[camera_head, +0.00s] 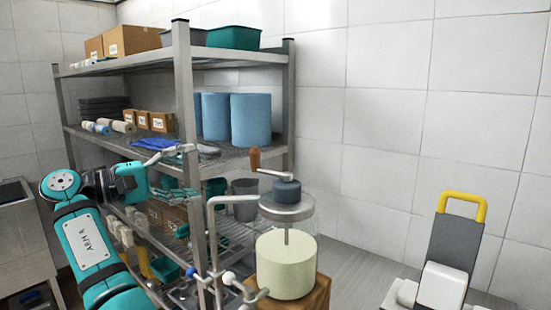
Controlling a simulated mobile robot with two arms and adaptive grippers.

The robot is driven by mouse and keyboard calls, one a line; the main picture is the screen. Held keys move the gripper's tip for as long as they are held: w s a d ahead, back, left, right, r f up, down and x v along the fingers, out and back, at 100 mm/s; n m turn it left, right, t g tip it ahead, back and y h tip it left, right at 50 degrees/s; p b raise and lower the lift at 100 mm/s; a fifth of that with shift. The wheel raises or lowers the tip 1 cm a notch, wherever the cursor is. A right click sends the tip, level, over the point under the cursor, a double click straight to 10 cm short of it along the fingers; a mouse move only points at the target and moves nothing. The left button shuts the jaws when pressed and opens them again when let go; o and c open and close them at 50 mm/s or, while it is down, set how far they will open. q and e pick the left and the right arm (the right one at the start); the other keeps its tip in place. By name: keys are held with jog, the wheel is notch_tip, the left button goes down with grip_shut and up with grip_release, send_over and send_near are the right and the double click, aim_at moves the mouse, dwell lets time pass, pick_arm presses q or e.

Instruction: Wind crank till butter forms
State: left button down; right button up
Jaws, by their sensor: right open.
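The churn has a pale cream drum (286,266) on a brown wooden block (319,295). Above the drum, a thin upright shaft (287,235) joins a round metal plate (287,208) with a dark blue-grey hub (287,190). The crank (269,172) reaches left from the hub and ends in an upright brown handle (255,159). I cannot tell whether butter is in the drum. My right gripper (170,168), on the teal arm at the left, is open, apart from the crank and left of it. My left gripper is out of view.
A metal shelf rack (185,95) stands behind the churn, with blue cylinders (250,119), cartons (132,40) and a teal tub (233,37). A bent grey pipe (210,230) rises close left of the drum. A yellow-handled grey and white object (455,245) is at right.

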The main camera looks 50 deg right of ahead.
aim_at(252, 160)
jog(key=p+x, duration=0.1)
jog(key=x, duration=0.4)
jog(key=p+x, duration=0.2)
jog(key=x, duration=0.3)
jog(key=p+x, duration=0.1)
jog(key=x, duration=0.4)
jog(key=shift+r, duration=0.25)
jog(key=shift+s+d, duration=0.1)
jog(key=shift+d, duration=0.35)
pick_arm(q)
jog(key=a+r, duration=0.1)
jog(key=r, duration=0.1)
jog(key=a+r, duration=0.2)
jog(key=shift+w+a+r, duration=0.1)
pick_arm(e)
jog(key=shift+f, duration=0.1)
grip_shut()
